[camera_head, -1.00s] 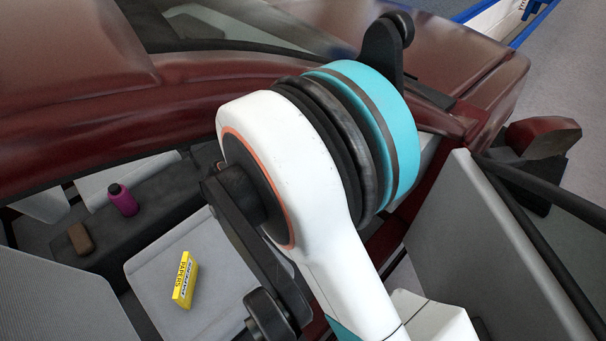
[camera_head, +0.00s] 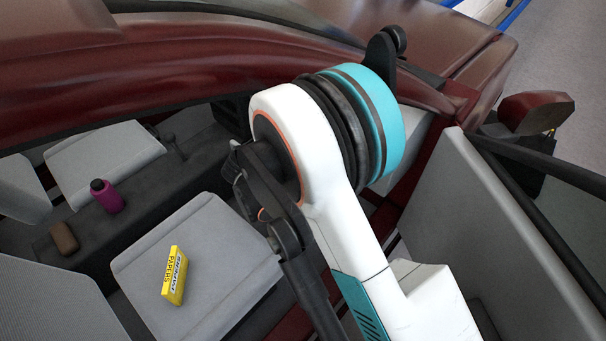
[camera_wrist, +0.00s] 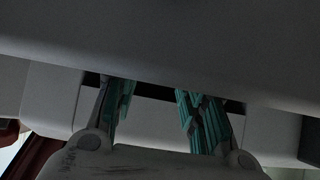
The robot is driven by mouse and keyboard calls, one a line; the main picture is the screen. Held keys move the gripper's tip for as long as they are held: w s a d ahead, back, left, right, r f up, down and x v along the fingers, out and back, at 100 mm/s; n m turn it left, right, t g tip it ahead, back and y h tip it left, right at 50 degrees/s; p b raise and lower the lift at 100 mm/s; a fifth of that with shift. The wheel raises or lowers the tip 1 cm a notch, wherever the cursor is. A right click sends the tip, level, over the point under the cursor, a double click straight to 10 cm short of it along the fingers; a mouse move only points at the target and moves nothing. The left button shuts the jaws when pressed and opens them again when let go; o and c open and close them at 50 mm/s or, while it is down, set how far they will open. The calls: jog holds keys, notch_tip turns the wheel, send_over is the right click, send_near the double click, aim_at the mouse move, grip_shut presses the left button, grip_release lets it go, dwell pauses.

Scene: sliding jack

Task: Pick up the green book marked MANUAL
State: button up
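I do not see the green book marked MANUAL in any view. In the wrist view my gripper (camera_wrist: 158,108) has its two teal-padded fingers spread apart, with nothing visible between them. The fingers are in front of a grey panel (camera_wrist: 190,45) with a dark slot (camera_wrist: 153,93) below its lower edge. I cannot tell whether the fingertips touch the panel. In the head view my gripper cannot be made out; my arm covers the middle of the picture.
The scene is a dark red car with an open door (camera_head: 490,235). A yellow PAPERS box (camera_head: 175,275) lies on a grey seat (camera_head: 215,255). A magenta bottle (camera_head: 108,197) and a brown object (camera_head: 64,239) rest on the dark console (camera_head: 150,195).

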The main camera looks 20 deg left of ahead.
jog(key=x, duration=0.3)
jog(key=shift+a+b, duration=0.1)
jog(key=shift+b, duration=0.3)
jog(key=shift+r, duration=0.1)
grip_shut()
jog(key=shift+r, duration=0.1)
